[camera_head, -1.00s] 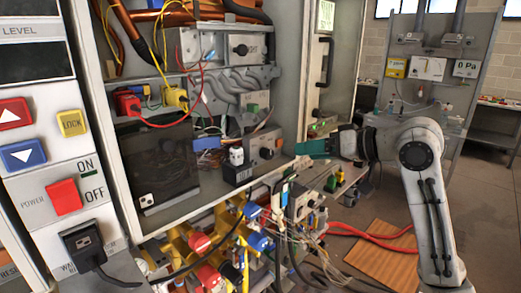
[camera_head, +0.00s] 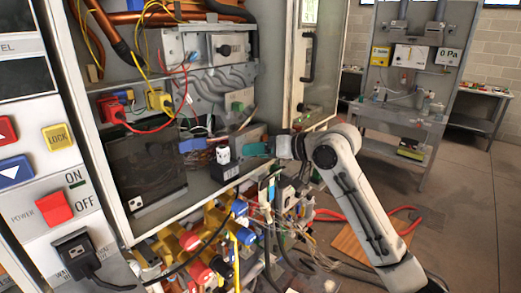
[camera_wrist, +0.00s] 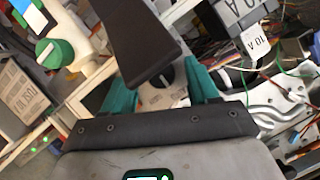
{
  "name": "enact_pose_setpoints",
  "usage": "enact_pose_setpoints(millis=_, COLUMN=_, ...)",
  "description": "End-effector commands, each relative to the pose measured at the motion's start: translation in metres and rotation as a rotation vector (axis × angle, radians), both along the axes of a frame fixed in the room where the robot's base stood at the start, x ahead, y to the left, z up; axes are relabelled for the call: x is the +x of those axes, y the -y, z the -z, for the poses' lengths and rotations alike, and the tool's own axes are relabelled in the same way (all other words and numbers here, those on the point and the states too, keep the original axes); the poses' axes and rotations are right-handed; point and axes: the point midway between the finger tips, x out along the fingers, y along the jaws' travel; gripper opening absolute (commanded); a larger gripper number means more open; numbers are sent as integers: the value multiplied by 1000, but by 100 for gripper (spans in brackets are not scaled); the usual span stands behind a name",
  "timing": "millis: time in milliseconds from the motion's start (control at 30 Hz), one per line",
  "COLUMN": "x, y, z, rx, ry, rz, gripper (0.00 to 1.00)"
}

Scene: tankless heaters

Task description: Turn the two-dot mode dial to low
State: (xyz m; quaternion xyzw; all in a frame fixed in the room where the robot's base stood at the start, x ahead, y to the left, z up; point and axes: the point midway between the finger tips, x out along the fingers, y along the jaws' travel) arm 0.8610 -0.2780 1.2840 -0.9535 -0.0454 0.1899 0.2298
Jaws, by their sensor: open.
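My gripper (camera_head: 256,149) reaches in from the right at the lower grey control panel (camera_head: 250,136) inside the open heater cabinet. In the wrist view its teal fingers (camera_wrist: 163,92) are spread apart. A black dial with a pale pointer mark (camera_wrist: 164,78) shows between them, close to the fingertips and partly covered by a dark bar. In the head view this dial is hidden by my gripper. Another black dial (camera_head: 225,50) sits on the upper grey box. I cannot make out dots or setting marks on either dial.
A black-and-white block (camera_head: 224,165) marked 10 A stands just left of my gripper. Cables and coloured valves (camera_head: 205,240) crowd the space below. The open cabinet door (camera_head: 318,65) stands to the right. A green dial (camera_wrist: 50,52) shows at the wrist view's left.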

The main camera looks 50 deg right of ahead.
Motion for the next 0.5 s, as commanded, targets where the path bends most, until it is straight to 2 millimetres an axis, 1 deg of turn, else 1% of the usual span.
enact_pose_setpoints(millis=133, x=0, y=0, z=0, rx=0, ry=0, rz=0, gripper=59)
enact_pose_setpoints(millis=167, x=0, y=0, z=0, rx=0, ry=0, rz=0, gripper=57)
enact_pose_setpoints(millis=500, x=0, y=0, z=0, rx=0, ry=0, rz=0, gripper=25)
